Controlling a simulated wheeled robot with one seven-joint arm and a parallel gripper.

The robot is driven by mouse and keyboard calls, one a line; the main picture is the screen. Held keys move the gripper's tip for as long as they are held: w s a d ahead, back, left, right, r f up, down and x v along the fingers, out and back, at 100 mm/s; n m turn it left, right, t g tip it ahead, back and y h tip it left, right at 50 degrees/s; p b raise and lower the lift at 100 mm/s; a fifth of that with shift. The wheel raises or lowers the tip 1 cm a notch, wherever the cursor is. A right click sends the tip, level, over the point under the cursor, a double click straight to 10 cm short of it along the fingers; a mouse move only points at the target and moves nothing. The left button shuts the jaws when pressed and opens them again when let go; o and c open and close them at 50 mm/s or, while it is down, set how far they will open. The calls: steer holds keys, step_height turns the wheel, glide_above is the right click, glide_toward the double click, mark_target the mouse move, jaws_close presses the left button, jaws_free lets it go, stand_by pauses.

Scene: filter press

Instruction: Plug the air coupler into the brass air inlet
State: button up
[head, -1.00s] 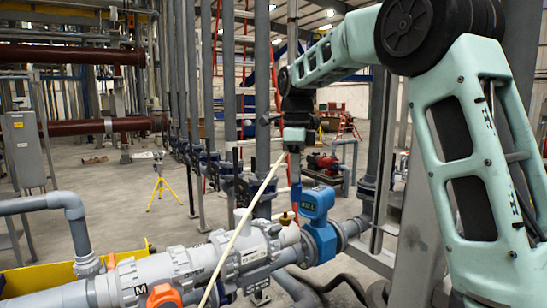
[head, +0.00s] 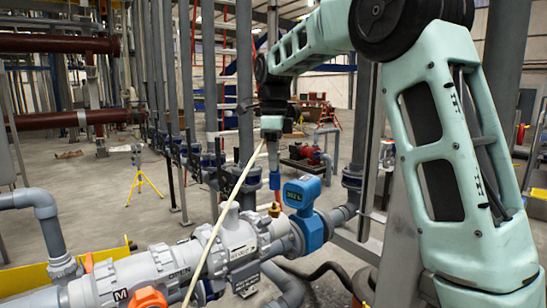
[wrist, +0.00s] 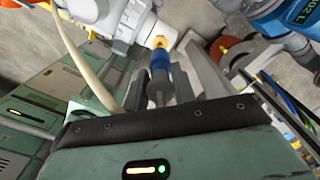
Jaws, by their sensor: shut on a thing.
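My gripper (head: 272,150) is shut on the blue air coupler (head: 274,180), which hangs nearly upright below it. The coupler also shows in the wrist view (wrist: 160,72), between the fingers (wrist: 158,98). The brass air inlet (head: 275,209) stands on the grey pipework just below the coupler. In the head view they look nearly in line, with a small gap between them. In the wrist view the inlet (wrist: 160,42) shows just beyond the coupler's end; I cannot tell there whether they touch.
A cream hose (head: 222,220) runs from my gripper down to the lower left, across the grey valve body (head: 160,272). A blue meter (head: 303,195) stands close right of the inlet. Grey vertical pipes stand behind. Open floor lies at the left.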

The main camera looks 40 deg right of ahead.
mark_target(273, 178)
steer(key=shift+f+b, duration=1.9)
steer(key=shift+f, duration=0.45)
steer(key=shift+a+p, duration=0.1)
steer(key=shift+p, duration=0.5)
steer(key=shift+f+b, duration=0.4)
steer(key=shift+f, duration=0.15)
stand_by(0.6)
steer(key=o, duration=1)
steer(key=shift+r, duration=0.1)
step_height(273, 178, up, 17)
steer(key=shift+b, duration=0.4)
